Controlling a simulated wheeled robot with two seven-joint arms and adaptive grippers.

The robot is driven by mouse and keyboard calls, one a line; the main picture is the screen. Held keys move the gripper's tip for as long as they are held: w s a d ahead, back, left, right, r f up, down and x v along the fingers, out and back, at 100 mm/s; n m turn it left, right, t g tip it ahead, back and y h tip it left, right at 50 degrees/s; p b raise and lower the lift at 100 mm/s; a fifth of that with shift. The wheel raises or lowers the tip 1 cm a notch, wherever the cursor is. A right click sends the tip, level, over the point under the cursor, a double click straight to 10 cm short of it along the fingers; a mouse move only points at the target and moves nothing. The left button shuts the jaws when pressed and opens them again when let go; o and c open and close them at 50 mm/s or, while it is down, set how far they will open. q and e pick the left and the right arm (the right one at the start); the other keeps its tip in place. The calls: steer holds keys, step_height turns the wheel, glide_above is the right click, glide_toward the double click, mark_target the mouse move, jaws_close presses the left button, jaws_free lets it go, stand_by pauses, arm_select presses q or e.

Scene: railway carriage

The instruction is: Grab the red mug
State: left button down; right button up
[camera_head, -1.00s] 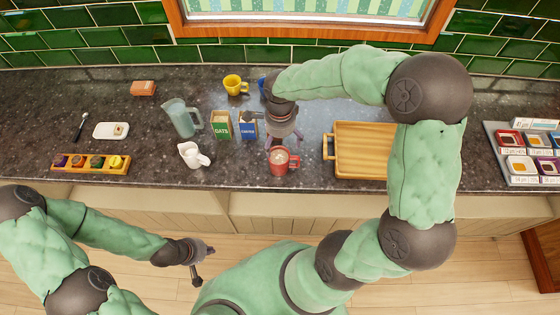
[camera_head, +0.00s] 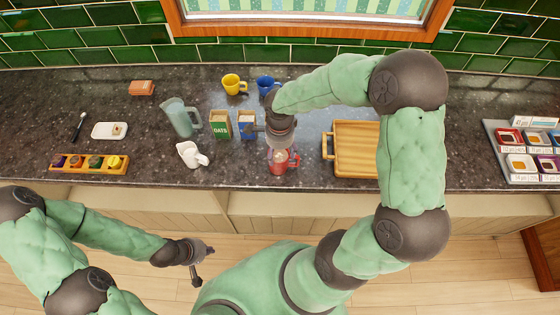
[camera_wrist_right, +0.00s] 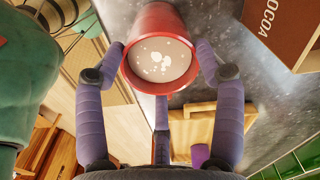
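The red mug (camera_head: 280,168) stands upright near the counter's front edge, below my right gripper (camera_head: 281,152), which partly hides it. In the right wrist view the mug (camera_wrist_right: 160,20) shows a pale drink with white bits on top. The fingers of my right gripper (camera_wrist_right: 159,58) are spread, one on each side of the mug near its rim. Whether they touch it is hard to tell. My left gripper (camera_head: 203,266) hangs in front of the counter, away from the mug, with its fingers apart and empty.
A wooden tray (camera_head: 327,147) stands right of the mug. A blue box (camera_head: 246,118), an oats box (camera_head: 220,126) and a white jug (camera_head: 191,154) are to its left. A yellow mug (camera_head: 232,84) and a blue mug (camera_head: 266,84) stand behind. A cocoa box (camera_wrist_right: 283,27) shows close in the wrist view.

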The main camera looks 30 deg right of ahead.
steer(key=c, duration=0.8)
